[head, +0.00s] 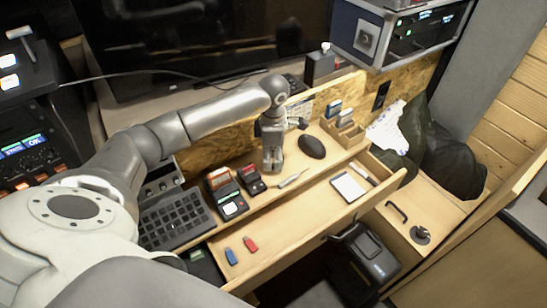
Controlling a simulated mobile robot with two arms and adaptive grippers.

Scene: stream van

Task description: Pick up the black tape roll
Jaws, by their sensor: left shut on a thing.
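My left arm reaches in from the left over the desk. My left gripper (272,165) points down at the back of the wooden desk (285,205), between the small card devices and a black mouse. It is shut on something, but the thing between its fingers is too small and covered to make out. I cannot clearly pick out a black tape roll anywhere in view. A smooth dark oval, which looks like a computer mouse (311,147), lies just right of the gripper, apart from it. My right gripper is not in view.
A keypad (176,219) and a card reader (229,199) stand left of the gripper. A white pen-like tool (293,179) lies close by. A wooden organizer (343,130) stands behind.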

